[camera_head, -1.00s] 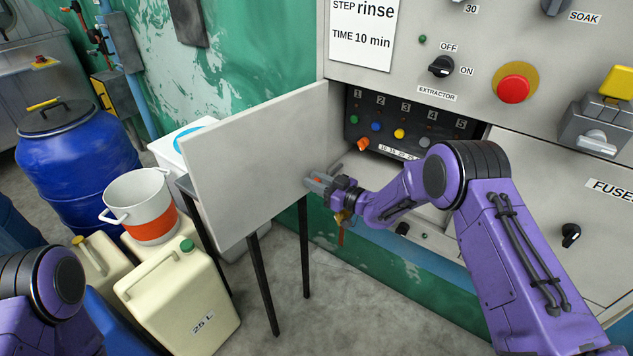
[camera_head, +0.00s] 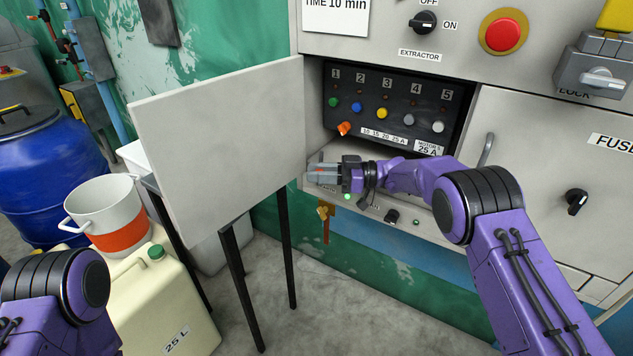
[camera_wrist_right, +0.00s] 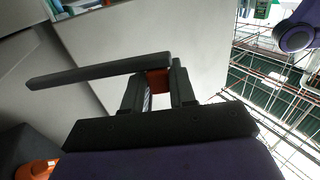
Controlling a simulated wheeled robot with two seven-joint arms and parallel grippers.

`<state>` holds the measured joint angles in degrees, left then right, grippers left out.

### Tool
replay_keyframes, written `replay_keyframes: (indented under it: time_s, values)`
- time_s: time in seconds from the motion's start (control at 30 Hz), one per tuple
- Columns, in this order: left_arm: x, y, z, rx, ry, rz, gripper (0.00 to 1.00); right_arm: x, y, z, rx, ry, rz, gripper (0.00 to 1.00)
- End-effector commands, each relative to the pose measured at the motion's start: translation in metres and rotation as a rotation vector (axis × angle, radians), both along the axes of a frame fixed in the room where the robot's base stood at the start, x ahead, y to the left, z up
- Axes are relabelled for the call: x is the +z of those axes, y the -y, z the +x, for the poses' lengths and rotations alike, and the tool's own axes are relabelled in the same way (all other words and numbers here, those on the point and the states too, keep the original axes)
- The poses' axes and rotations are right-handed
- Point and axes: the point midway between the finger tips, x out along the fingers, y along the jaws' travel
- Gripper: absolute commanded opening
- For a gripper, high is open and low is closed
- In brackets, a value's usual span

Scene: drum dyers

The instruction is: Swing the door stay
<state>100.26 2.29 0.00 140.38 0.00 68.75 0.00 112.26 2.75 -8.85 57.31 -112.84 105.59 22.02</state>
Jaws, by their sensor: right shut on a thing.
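The open grey door panel (camera_head: 215,140) stands out to the left of the fuse recess (camera_head: 395,105). My right gripper (camera_head: 322,174) is at the door's free-looking right edge, below the recess. In the right wrist view, the right gripper (camera_wrist_right: 160,90) is shut on the orange end of the door stay, a dark bar (camera_wrist_right: 95,72). The bar runs off to the left past the fingers. In the head view the stay is mostly hidden by the gripper. Only a link of my left arm shows at lower left; its gripper is out of frame.
A key with a tag (camera_head: 325,222) hangs below my right gripper. A white bucket with an orange band (camera_head: 110,215), a cream can (camera_head: 165,300) and a blue drum (camera_head: 45,165) stand at left. A red button (camera_head: 503,35) is above right.

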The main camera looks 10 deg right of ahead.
Motion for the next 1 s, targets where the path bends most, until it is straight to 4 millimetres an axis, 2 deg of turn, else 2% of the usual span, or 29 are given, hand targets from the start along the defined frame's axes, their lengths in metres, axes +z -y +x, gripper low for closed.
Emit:
replay_keyframes:
  time_s: [0.1, 0.53, 0.57, 0.6, 0.9, 1.0]
  values:
    - [-0.006, 0.0, 0.0, 0.0, 0.0, 0.0, 0.43, -0.001, 0.003, -0.001, 0.021, 0.001, 0.001, 0.0]
    - [-0.007, 0.0, 0.0, 0.0, 0.0, 0.0, 0.43, 0.001, 0.005, -0.001, 0.029, 0.0, 0.001, 0.0]
    - [-0.007, 0.0, 0.0, 0.0, 0.0, 0.0, 0.43, 0.0, 0.005, -0.001, 0.029, 0.0, 0.001, 0.32]
    - [-0.007, 0.0, 0.0, 0.0, 0.0, 0.0, 0.43, 0.001, 0.005, -0.001, 0.029, 0.0, 0.001, 0.45]
    - [-0.007, 0.0, 0.0, 0.0, 0.0, 0.0, 0.43, 0.001, 0.005, -0.001, 0.029, 0.001, 0.001, 0.47]
    - [-0.007, 0.0, 0.0, 0.0, 0.0, 0.0, 0.43, 0.01, 0.005, -0.001, 0.029, 0.003, 0.0, 0.47]
